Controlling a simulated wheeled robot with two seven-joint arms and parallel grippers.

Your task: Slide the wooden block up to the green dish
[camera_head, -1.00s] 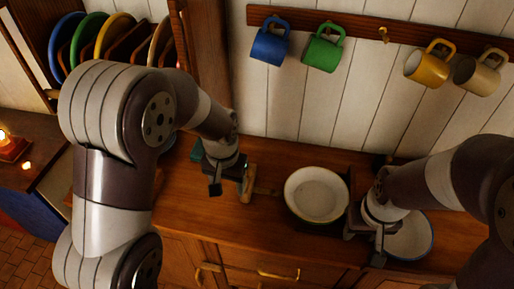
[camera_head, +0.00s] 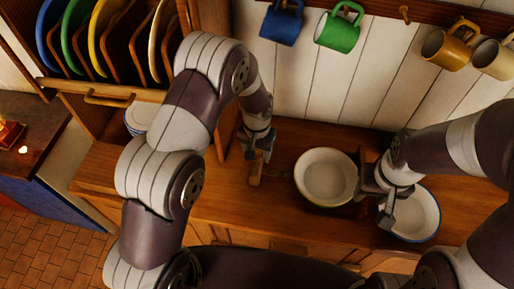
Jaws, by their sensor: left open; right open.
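My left gripper (camera_head: 257,152) is open, pointing down over the counter left of the cream bowl. No green dish stands clear on the counter; a green plate (camera_head: 76,42) stands in the rack at upper left. My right gripper (camera_head: 377,202) is open, between the cream bowl and the blue-rimmed bowl, overlapping the latter in the picture.
The cream bowl (camera_head: 326,176) sits mid-counter, with the blue-rimmed bowl (camera_head: 418,216) to its right. Mugs hang on the wall, including a blue mug (camera_head: 282,24) and a green mug (camera_head: 339,30). The wooden counter (camera_head: 230,205) is clear in front of my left gripper.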

